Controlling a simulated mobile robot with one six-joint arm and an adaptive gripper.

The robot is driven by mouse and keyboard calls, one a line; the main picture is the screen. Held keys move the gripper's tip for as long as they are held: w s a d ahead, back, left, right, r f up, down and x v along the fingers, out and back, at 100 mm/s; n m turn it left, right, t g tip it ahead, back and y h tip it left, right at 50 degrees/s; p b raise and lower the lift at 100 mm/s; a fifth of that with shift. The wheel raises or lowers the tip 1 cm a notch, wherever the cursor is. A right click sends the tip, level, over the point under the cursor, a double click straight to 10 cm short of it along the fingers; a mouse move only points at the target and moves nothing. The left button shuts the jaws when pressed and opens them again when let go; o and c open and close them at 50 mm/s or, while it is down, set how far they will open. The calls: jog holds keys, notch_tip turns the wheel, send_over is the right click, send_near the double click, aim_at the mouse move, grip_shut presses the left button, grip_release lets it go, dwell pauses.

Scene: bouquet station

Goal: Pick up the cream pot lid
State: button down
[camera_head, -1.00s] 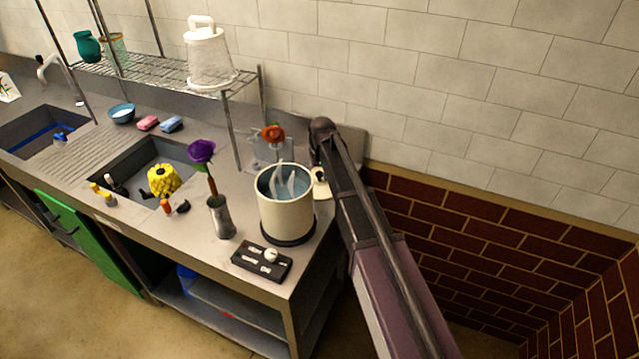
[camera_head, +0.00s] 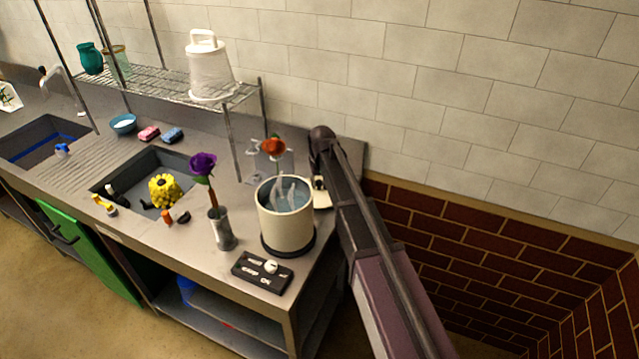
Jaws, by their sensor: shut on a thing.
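The cream pot (camera_head: 285,222) stands on a dark round base near the right end of the steel counter. It is open and holds bluish liquid with pale wisps above it. The cream pot lid (camera_head: 323,201) shows as a small pale piece just right of and behind the pot, with a dark part on it. My arm reaches in from the lower right and bends down at its far end. My gripper (camera_head: 318,180) is a small dark shape at the lid, shut on it. Its fingers are mostly hidden, and I cannot tell whether the lid is clear of the counter.
An orange flower (camera_head: 273,147) is behind the pot. A wire shelf (camera_head: 150,82) and sink (camera_head: 125,185) lie farther left. The tiled wall is close behind.

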aim_at(320, 182)
jog(key=shift+r+p, duration=4.2)
jog(key=shift+r, duration=0.25)
jog(key=shift+s+d, duration=0.1)
